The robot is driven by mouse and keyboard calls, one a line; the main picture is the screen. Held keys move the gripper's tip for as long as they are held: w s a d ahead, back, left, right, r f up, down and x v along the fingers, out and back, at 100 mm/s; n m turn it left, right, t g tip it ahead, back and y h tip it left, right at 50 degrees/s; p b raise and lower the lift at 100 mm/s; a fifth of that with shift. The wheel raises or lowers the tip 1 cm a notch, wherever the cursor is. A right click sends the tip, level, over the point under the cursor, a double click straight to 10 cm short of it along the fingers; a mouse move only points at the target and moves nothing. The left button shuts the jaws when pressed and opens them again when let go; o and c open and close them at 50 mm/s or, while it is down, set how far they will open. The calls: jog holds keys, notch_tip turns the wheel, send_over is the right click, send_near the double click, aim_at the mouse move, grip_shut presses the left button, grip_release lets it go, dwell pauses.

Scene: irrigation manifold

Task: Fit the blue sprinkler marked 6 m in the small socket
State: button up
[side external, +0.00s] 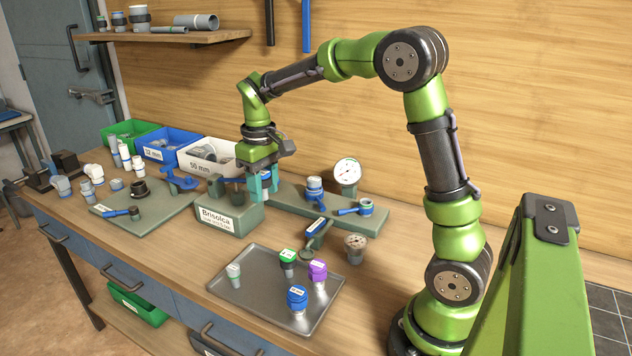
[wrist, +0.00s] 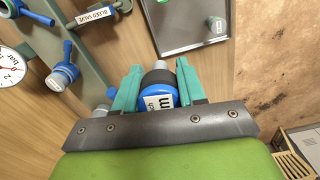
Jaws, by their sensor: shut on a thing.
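My gripper (side external: 263,182) is shut on a blue-capped sprinkler (wrist: 155,90), seen between the teal fingers in the wrist view. Its white label shows an "m"; I cannot read the number. Its body is dark, with a paler end pointing away from the wrist. In the side view the fingers hang by the right end of the green-grey block (side external: 229,218) marked Brisolca and the left end of the manifold base (side external: 290,203); the held sprinkler is mostly hidden there. Dark cylindrical fittings (side external: 235,190) stand at the block. I cannot make out the small socket.
A metal tray (side external: 245,292) in front holds another blue-capped sprinkler (side external: 297,298), a purple one (side external: 317,272), a green one (side external: 287,260) and a grey one (side external: 233,272). A pressure gauge (side external: 347,172) and blue valves stand on the manifold. Bins line the back left.

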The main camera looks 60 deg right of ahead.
jog(key=s+d+m, duration=0.5)
jog(key=s+d, duration=0.3)
jog(key=d, duration=0.5)
jog(key=s+d+m, duration=0.4)
jog(key=s+d, duration=0.3)
jog(key=d, duration=0.5)
jog(key=shift+a+f, duration=0.1)
jog(key=shift+f, duration=4.2)
jog(key=shift+f, duration=1.35)
